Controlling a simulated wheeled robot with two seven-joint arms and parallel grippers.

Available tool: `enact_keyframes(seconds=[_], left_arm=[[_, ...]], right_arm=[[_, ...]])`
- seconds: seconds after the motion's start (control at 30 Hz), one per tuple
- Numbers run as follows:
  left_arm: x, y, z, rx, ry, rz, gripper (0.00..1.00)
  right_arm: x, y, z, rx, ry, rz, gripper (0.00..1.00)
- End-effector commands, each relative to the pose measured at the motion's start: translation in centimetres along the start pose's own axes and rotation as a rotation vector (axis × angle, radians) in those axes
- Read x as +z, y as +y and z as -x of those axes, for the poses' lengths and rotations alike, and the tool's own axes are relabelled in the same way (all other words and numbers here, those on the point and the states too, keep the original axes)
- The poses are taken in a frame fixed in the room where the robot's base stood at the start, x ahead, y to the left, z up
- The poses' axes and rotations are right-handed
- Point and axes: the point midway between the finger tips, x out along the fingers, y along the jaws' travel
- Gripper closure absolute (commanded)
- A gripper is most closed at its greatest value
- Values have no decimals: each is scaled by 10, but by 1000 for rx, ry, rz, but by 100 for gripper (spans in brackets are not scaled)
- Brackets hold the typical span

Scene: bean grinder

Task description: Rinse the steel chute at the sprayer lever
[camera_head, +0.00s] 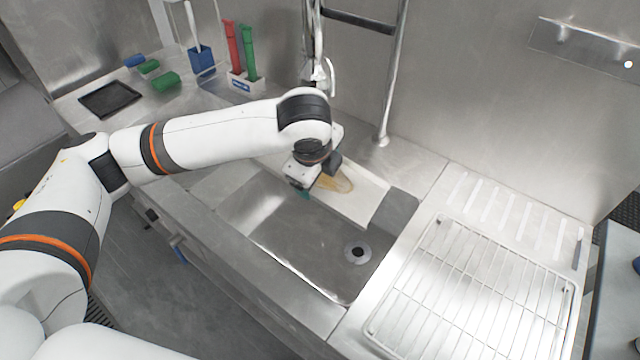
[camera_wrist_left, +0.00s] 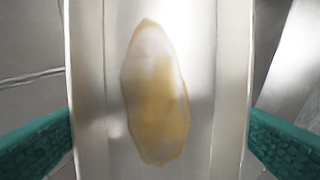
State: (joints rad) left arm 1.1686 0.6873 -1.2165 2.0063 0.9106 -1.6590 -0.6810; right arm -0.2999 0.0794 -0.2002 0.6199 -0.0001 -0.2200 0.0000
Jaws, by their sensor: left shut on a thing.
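The steel chute (camera_head: 364,202) is a pale, shallow trough lying tilted across the back part of the sink. A yellow-brown stain (camera_head: 336,184) marks its inner face. My left gripper (camera_head: 306,191) is at the chute's near left part. In the left wrist view the chute (camera_wrist_left: 225,90) runs up between the two green fingers, with the stain (camera_wrist_left: 157,100) in its middle. The fingers are closed on its sides. The sprayer with its lever (camera_head: 328,78) hangs behind my wrist, above the sink's back edge. My right gripper is out of view.
The sink basin (camera_head: 300,235) has a drain (camera_head: 357,252). A wire rack (camera_head: 470,290) lies on the drainboard at right. A steel pipe (camera_head: 392,90) rises behind the sink. Red and green tools (camera_head: 240,50), a blue holder (camera_head: 201,59) and a black tray (camera_head: 110,98) stand at back left.

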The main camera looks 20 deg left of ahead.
Motion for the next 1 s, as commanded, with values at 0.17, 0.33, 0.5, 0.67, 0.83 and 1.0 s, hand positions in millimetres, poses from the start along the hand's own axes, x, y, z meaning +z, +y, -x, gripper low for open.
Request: enact_keyframes(seconds=[0.17, 0.33, 0.5, 0.67, 0.83, 1.0], left_arm=[[-10, 12, -8, 0, 0, 3, 48], [-17, 21, -16, 2, -1, 1, 48], [-22, 26, -21, 2, 0, 1, 48], [-23, 28, -23, 3, 0, 1, 48], [-23, 28, -23, 3, 0, 0, 48], [-23, 27, -23, 3, 0, 1, 48]], right_arm=[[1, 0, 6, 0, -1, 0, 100], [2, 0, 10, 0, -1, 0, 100], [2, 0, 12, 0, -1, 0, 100], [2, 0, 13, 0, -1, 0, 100], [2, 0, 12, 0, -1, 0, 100], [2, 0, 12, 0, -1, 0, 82]])
